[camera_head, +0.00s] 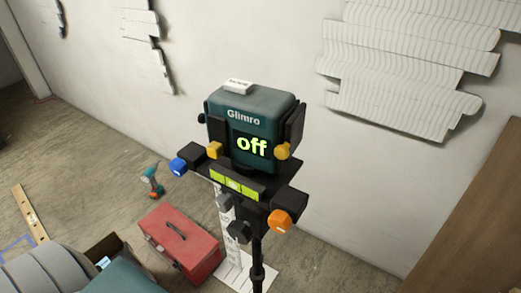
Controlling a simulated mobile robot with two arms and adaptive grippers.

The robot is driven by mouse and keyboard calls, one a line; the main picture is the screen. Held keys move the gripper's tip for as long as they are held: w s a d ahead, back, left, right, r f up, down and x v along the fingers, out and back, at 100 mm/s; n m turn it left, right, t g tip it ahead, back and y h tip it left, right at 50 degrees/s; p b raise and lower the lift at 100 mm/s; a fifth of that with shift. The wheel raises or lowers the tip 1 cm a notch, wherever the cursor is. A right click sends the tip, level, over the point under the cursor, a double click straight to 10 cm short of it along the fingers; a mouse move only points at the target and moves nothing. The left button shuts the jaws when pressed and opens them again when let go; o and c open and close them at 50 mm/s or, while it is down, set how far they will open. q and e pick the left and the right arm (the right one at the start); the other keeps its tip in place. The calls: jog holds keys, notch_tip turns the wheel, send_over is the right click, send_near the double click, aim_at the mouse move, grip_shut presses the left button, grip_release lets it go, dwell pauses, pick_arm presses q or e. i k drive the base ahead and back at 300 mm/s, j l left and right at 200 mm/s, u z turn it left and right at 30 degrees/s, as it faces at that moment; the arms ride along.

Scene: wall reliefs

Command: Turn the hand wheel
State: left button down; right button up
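A dark teal device (228,122) marked "Glimro" stands upright on a black stand (257,252). Its lit display (251,145) reads "off". Several knobs sit around it: a blue knob (179,165) at the left, an orange knob (281,221) at the right, a yellow knob (214,150) and another yellow knob (282,151) by the body, and dark grey knobs low on the mount. I cannot tell which of these is the hand wheel. Neither of my grippers is in view.
A red toolbox (182,242) and a teal drill (151,180) are on the floor behind. A yellowish level (30,214) lies at the left. White reliefs (405,65) hang on the wall, and a brown wooden panel (475,225) stands at the right. The air around the device looks clear.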

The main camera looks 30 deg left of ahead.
aim_at(240, 232)
jog(key=k+l+u, duration=0.15)
jog(key=u, duration=0.3)
jog(key=k+u, duration=0.35)
jog(key=u, duration=0.15)
